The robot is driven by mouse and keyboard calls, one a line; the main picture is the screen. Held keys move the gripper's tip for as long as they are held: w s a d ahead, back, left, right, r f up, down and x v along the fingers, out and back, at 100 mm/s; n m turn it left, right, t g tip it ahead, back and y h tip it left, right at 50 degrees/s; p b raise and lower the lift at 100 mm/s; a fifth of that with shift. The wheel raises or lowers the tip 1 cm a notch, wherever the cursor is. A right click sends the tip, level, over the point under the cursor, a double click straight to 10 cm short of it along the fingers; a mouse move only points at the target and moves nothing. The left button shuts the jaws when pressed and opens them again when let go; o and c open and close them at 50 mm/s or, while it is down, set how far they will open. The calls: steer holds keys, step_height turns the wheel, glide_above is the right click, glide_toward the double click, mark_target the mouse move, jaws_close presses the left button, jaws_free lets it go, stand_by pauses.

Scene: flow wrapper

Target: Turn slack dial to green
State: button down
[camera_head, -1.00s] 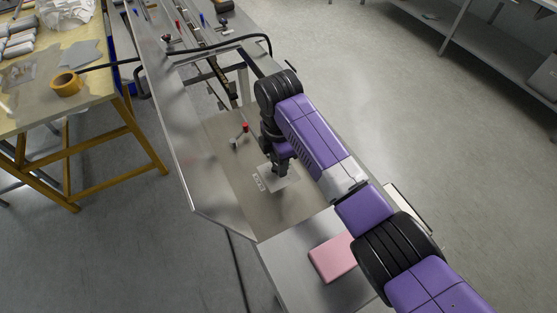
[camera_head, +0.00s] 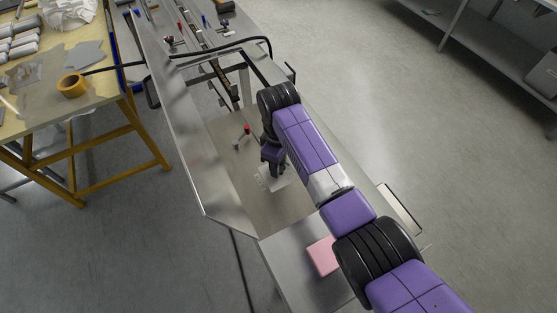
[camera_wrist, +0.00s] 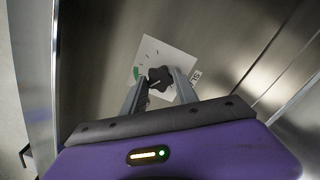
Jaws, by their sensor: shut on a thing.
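The slack dial is a black lobed knob (camera_wrist: 160,78) on a white square plate (camera_wrist: 178,58) with tick marks, in the wrist view. A green mark (camera_wrist: 135,73) is at the plate's left edge, left of the knob. My gripper (camera_wrist: 161,88) is shut on the knob, one finger on each side. In the head view my gripper (camera_head: 272,165) is over the plate (camera_head: 283,180), and the knob is hidden beneath it. I cannot tell exactly where the knob points.
A red-tipped lever (camera_head: 246,130) stands on the metal panel just behind my gripper. A small label (camera_wrist: 195,76) is beside the plate. A pink block (camera_head: 322,256) lies on the nearer metal surface. A yellow-legged table (camera_head: 60,115) is at the left.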

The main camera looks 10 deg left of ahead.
steer(key=shift+r+m+p, duration=0.1)
steer(key=shift+m+p, duration=0.4)
steer(key=shift+m, duration=1.4)
steer(key=c, duration=0.9)
jaws_free()
steer(key=shift+c, duration=0.2)
step_height(320, 180, up, 8)
steer(key=shift+f+b, duration=0.15)
steer(key=shift+b, duration=0.2)
